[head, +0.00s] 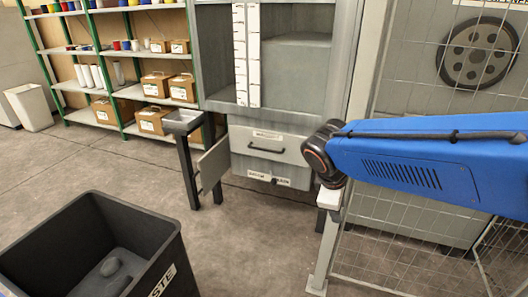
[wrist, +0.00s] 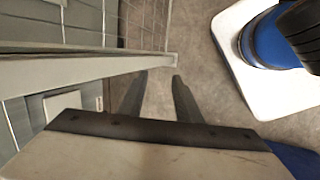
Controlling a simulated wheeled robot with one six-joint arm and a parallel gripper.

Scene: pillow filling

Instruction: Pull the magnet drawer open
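In the head view a grey drawer front (head: 265,145) with a dark bar handle sits in the lower part of the grey cabinet (head: 212,62). It looks shut. Its small label is too blurred to read, so I cannot confirm that it is the magnet drawer. A lower panel (head: 240,184) carries white labels and a dark knob. My arm reaches in from the right and ends just right of the drawer. In the wrist view my gripper (wrist: 161,78) has its two dark fingers apart, with only floor between them. The fingers cannot be made out in the head view.
A black waste bin (head: 172,255) with grey lumps stands at the front left. A small grey tray on a post (head: 182,122) stands left of the drawer. A wire mesh fence (head: 368,232) is close on the right. Shelves with boxes (head: 155,84) stand behind. Floor before the drawer is clear.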

